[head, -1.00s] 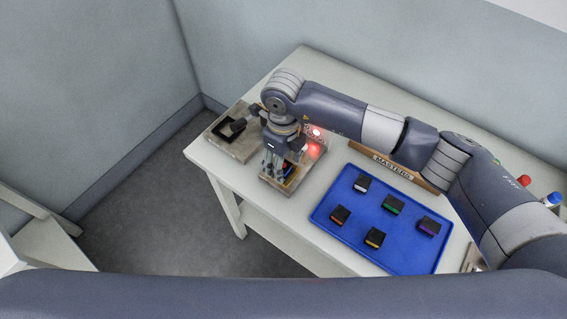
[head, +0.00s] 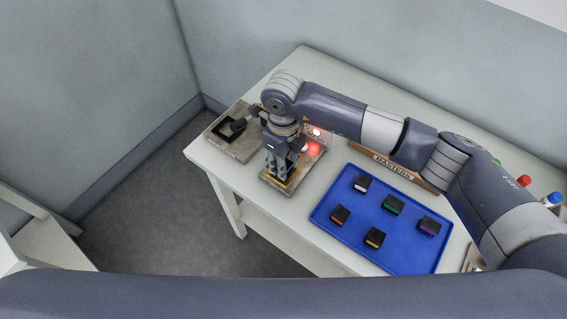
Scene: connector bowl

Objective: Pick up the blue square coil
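No blue square coil can be made out now. My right gripper (head: 277,175) points down over a grey fixture plate (head: 312,168) with a yellowish part under the fingers. The fingers and wrist hide the middle of that plate, and whether anything is between the fingers cannot be told. A blue tray (head: 375,232) to the right holds black square blocks with a white (head: 361,183), green (head: 392,205), purple (head: 428,226), orange (head: 340,215) and yellow (head: 375,237) mark. My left gripper is not in view.
A second grey plate with a black open box (head: 226,130) stands at the table's left corner. Red lights (head: 314,148) glow beside the fixture. A wooden "MASTERS" rack (head: 381,159) stands behind the tray. Red and blue capped items are at far right.

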